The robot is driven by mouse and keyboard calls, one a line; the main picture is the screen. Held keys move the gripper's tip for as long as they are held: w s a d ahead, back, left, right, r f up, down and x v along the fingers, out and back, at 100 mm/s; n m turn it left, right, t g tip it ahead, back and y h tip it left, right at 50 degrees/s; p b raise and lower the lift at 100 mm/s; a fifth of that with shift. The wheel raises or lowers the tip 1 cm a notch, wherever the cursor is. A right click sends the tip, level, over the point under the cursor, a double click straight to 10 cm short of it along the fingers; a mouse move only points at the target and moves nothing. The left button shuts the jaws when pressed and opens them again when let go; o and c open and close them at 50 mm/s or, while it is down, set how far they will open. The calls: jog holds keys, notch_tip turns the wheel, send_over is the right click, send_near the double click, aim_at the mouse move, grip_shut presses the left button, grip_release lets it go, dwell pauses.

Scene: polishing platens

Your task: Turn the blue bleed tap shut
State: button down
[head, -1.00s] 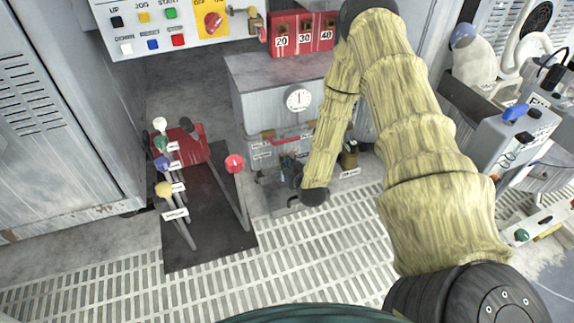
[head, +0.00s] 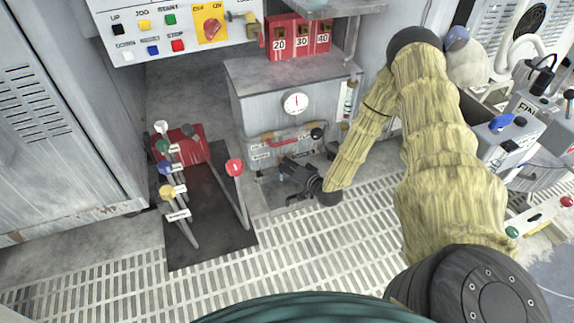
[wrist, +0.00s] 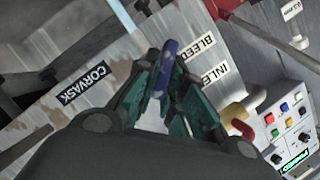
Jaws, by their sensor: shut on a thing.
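The blue bleed tap (wrist: 166,62) shows in the wrist view as a narrow blue handle beside the BLEED label (wrist: 196,48). My gripper (wrist: 168,76) has its teal fingers closed on the handle, one on each side. The tap's stem and base are hidden by the fingers. In the head view my gripper (head: 284,171) is low at the front of the grey cabinet, and the tap is too small and covered to make out there.
Coloured levers (head: 170,168) stand on a dark mat left of the cabinet (head: 262,92). A red-knobbed lever (head: 235,168) is nearest my gripper. A yellow fitting (wrist: 245,122) lies close right of the fingers in the wrist view. The slatted floor in front is clear.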

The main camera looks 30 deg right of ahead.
jog(key=m, duration=0.1)
jog(key=f+m+t+y+b, duration=0.1)
jog(key=m, duration=0.1)
jog(key=shift+s+d, duration=0.1)
jog(key=shift+d, duration=0.1)
jog(key=shift+m+t+y+b, duration=0.45)
jog(key=shift+m+b, duration=0.2)
jog(key=shift+m, duration=0.45)
jog(key=shift+r, duration=0.1)
jog(key=c, duration=1.5)
grip_release()
